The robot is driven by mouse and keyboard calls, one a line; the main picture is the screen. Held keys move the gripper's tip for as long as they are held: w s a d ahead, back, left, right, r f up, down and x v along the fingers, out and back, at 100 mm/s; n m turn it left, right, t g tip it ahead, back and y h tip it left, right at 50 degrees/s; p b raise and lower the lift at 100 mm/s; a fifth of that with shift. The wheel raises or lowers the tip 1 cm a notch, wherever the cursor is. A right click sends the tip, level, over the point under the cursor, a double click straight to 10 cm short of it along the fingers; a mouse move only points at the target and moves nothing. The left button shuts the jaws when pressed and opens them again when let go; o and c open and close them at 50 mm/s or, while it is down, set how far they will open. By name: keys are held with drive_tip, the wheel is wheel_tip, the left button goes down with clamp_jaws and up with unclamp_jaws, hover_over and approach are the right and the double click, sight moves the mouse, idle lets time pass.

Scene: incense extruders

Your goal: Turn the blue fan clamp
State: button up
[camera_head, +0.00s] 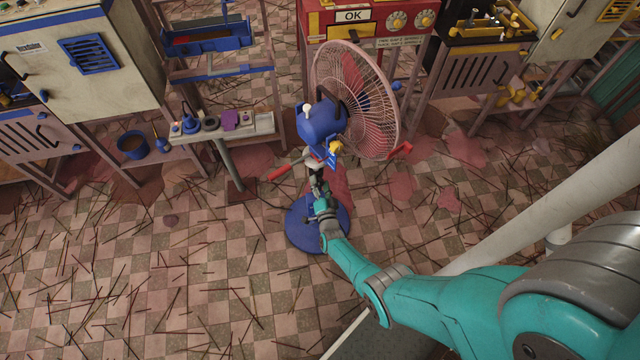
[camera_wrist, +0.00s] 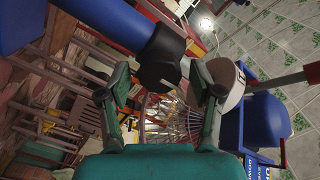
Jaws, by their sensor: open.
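The standing fan has a pink wire cage (camera_head: 358,95), a blue motor housing (camera_head: 322,122) and a round blue base (camera_head: 305,228). My gripper (camera_head: 317,178) is at the fan's stand, below the motor housing. In the wrist view my gripper (camera_wrist: 160,85) is open, with its fingers on either side of a blue tubular part (camera_wrist: 118,28) with a black end (camera_wrist: 160,62). This may be the clamp, but I cannot tell for certain. A pale grey disc (camera_wrist: 228,85) lies by the right finger. Whether a finger touches anything is unclear.
A red bar (camera_head: 287,170) sticks out left of the stand. A blue pot (camera_head: 133,145) is at left. The checkered floor holds scattered sticks.

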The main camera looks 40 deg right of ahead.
drive_tip(key=v, duration=1.2)
idle(0.4)
